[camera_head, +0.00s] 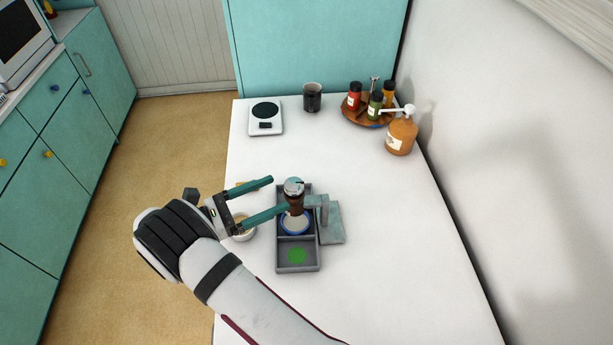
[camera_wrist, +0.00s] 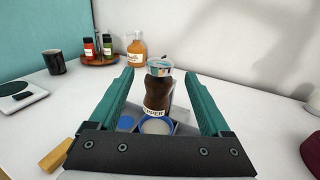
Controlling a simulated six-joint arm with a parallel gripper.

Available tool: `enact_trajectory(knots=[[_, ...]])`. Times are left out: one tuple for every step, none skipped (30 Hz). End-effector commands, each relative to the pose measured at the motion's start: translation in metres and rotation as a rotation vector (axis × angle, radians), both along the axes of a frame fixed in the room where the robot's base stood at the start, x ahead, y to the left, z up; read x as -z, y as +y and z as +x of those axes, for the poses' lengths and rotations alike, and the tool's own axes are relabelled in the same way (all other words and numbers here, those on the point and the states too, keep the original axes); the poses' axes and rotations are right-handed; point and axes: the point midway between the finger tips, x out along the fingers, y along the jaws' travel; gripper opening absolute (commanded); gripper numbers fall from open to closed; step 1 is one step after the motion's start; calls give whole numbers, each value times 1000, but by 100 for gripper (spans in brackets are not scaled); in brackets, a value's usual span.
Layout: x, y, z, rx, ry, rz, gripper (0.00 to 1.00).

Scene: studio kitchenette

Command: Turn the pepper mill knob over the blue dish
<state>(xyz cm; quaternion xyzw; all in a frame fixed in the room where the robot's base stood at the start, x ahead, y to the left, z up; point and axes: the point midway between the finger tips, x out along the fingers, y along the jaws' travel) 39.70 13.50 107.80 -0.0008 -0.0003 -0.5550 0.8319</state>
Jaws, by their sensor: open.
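The pepper mill (camera_head: 295,203) is brown with a silvery knob (camera_head: 294,187) on top. It stands upright in a grey holder (camera_head: 318,203), above the blue-rimmed dish (camera_head: 295,224), which sits in a compartment of a grey tray (camera_head: 279,262). My gripper (camera_head: 273,195) is open, with teal fingers reaching toward the mill from the left. In the wrist view the mill (camera_wrist: 157,92) and its knob (camera_wrist: 159,66) show between and beyond the fingers. I cannot tell whether a finger touches the mill. The dish (camera_wrist: 156,126) is partly hidden below it.
A green patch (camera_head: 297,256) marks the tray's front compartment. A pale bowl (camera_head: 245,233) sits left of the tray, partly hidden by my gripper. A scale (camera_head: 266,118), dark mug (camera_head: 312,97), wooden turntable of bottles (camera_head: 350,112) and orange pump bottle (camera_head: 402,136) stand farther back. The counter's right side is clear.

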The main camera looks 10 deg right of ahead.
Motion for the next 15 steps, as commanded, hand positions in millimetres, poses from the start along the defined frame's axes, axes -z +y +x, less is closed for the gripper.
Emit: enact_trajectory(knots=[[0,-14,5,5,2,-1,82],[0,-21,8,4,2,-1,82],[0,-31,12,5,0,1,82],[0,-37,14,4,1,1,82],[0,-44,17,4,0,1,82],[0,-52,20,4,1,1,82],[0,-57,23,4,1,2,82],[0,-62,24,4,2,1,82],[0,-68,27,4,0,2,82],[0,-71,29,3,0,2,82],[0,-74,30,2,0,2,82],[0,-78,32,2,0,2,82],[0,-80,33,2,0,2,82],[0,-81,33,2,-1,3,82],[0,-82,34,1,-1,3,82]])
